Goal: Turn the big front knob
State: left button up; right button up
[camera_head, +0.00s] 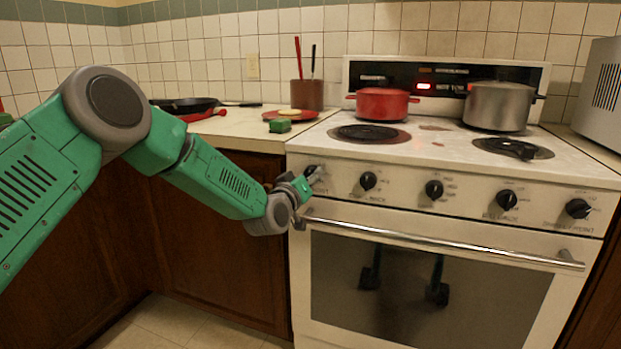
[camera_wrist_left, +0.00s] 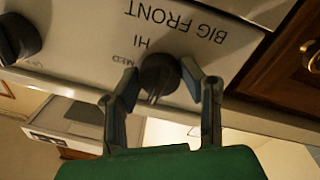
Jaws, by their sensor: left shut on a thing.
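The black big front knob (camera_wrist_left: 160,76) is on the stove's white front panel. In the left wrist view, the printed words BIG FRONT, HI and MED appear upside down around it. In the head view it is the leftmost knob (camera_head: 311,170), partly covered by my gripper. My left gripper (camera_wrist_left: 160,84) has one finger on each side of the knob and is shut on it. In the head view my left gripper (camera_head: 305,182) is at the panel's left end. My right gripper is not in view.
Several other black knobs run along the panel, the nearest one (camera_head: 368,181) to the right. The oven door handle (camera_head: 440,243) runs just below. A red pot (camera_head: 382,104) and a grey pot (camera_head: 498,107) stand on the stove. A wooden cabinet (camera_head: 215,265) is to the left.

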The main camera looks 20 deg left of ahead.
pick_arm(q)
jog(key=shift+f+n, duration=0.15)
jog(key=shift+n, duration=0.55)
jog(key=o, duration=1.1)
jog(key=shift+a, duration=0.15)
jog(key=shift+o, duration=0.2)
jog(key=s, duration=1.2)
jog(key=shift+a+f, duration=0.35)
